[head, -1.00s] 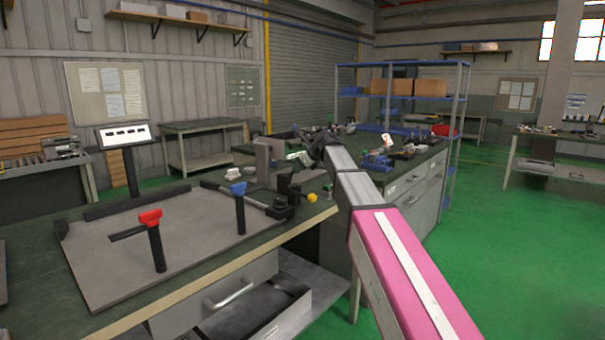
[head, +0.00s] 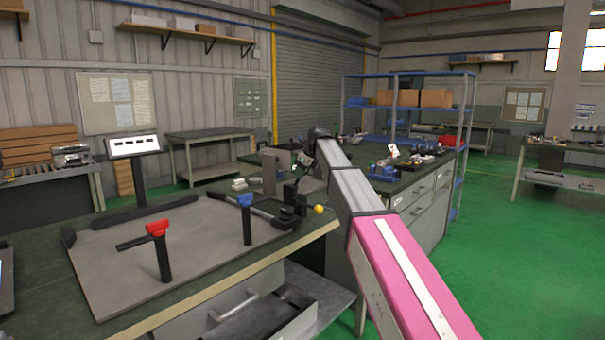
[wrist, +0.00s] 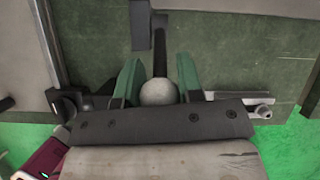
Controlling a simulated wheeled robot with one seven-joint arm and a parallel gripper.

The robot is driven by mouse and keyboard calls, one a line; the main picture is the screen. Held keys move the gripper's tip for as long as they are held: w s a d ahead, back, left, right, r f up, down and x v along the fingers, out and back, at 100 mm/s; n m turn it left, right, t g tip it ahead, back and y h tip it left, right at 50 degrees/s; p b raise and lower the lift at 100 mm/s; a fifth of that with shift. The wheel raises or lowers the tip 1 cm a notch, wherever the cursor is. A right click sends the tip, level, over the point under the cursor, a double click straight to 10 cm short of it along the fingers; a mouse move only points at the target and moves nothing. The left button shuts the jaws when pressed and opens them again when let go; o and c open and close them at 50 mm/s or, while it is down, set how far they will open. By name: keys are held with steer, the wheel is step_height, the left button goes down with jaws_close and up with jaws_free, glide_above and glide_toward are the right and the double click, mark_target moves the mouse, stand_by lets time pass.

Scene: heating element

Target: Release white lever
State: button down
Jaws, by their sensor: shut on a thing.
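The white lever shows in the wrist view as a pale round knob (wrist: 157,92) on a dark stem (wrist: 160,50). My gripper (wrist: 158,84) has its two green fingers on either side of the knob and is shut on it. The lower part of the knob is partly hidden by the dark gripper body. In the head view my gripper (head: 304,159) is small, at the far end of my arm over the bench, and the white lever cannot be made out there.
A red-topped post (head: 158,229) and a blue-topped post (head: 246,202) stand on the near bench's grey plate (head: 120,265). A yellow ball (head: 319,210) is near the bench's right corner. A second bench (head: 412,185) holds tools. Green floor is clear at right.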

steer(key=shift+a, duration=0.1)
steer(key=c, duration=1.1)
jaws_free()
steer(key=v, duration=1)
steer(key=shift+r, duration=0.4)
steer(key=shift+s, duration=0.1)
